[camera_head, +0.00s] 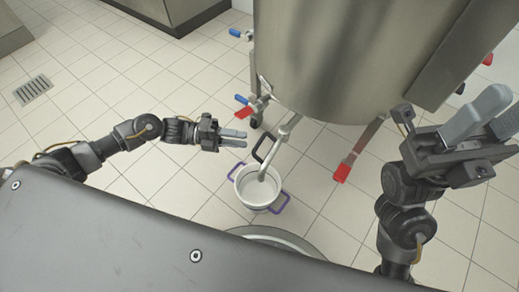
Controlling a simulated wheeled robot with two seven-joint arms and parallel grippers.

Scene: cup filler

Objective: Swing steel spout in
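The steel spout (279,143) comes off the lower side of a big steel tank (345,50) and slopes down to the left. Its lower end shows inside the outline of a pale pot (258,196) with purple handles. A black loop handle (262,149) sits beside the spout's upper part. My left gripper (246,138) is just left of the black loop and apart from it, its fingers parted by a narrow gap, empty. My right gripper (510,107) is raised at the far right, away from the spout, fingers apart and empty.
Red-ended tank fittings (342,172) and blue-handled valves (241,99) stick out around the tank. A round metal rim (285,238) shows below the pot, partly hidden by my body. A floor drain (33,90) lies at the left. Tiled floor is open left of the tank.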

